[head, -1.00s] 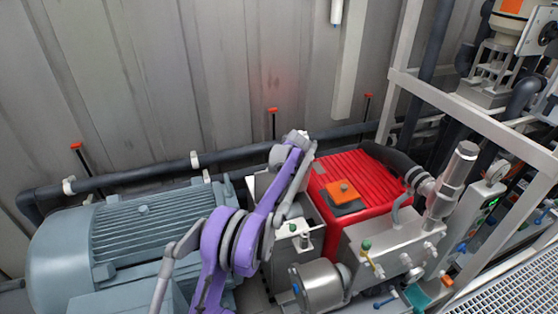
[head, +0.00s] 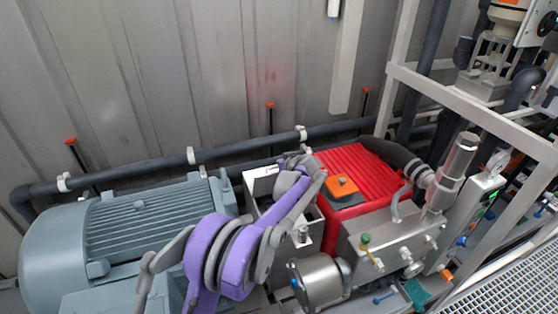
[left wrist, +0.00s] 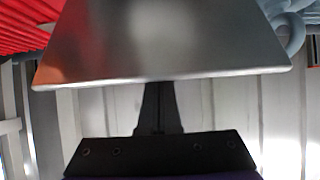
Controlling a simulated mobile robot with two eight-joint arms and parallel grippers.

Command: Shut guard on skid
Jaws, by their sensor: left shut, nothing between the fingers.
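The guard (head: 262,180) is a grey sheet-metal box with a raised panel, between the blue-grey motor and the red machine in the head view. My purple left arm crosses in front of it and hides part of it. In the left wrist view a grey metal plate (left wrist: 165,45), apparently part of the guard, fills the upper middle. My left gripper (left wrist: 158,88) is shut and empty, its dark fingers reaching the plate's lower edge. I cannot tell whether they touch it. The fingertips are hidden in the head view. My right gripper is in neither view.
The ribbed motor (head: 150,235) stands on the left and the red finned machine (head: 375,180) on the right. A steel cylinder (head: 318,283) sits in front. A dark pipe (head: 130,172) runs along the wall behind. A pale frame (head: 475,112) stands at right.

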